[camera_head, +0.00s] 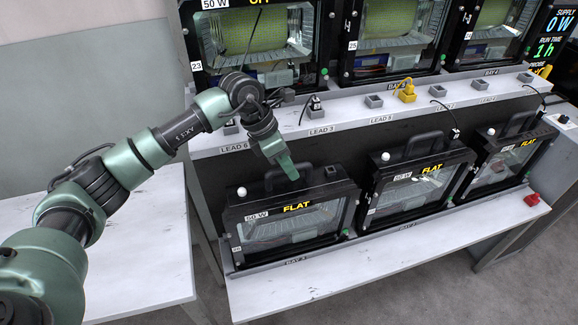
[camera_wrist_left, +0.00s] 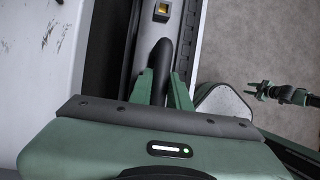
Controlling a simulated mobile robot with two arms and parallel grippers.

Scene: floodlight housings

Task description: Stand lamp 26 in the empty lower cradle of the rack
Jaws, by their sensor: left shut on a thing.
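The lower left floodlight (camera_head: 292,222), black with a "50 W" tag and a yellow "FLAT" label, stands upright in the rack's lower row at the bay 3 label. Its small number tag is too small to read surely; I take it as lamp 26. My left gripper (camera_head: 291,174) is at its top handle. In the left wrist view the green fingers (camera_wrist_left: 167,88) are shut around the dark handle (camera_wrist_left: 160,72). The lamp's base seems to be at the shelf; any gap is hidden.
Two more "FLAT" lamps stand right in the lower row, a middle one (camera_head: 412,190) and a right one (camera_head: 507,160). Lit lamps stand above, behind a ledge (camera_head: 340,127) with leads and a yellow plug (camera_head: 407,92). A bare white table (camera_head: 150,245) is at left.

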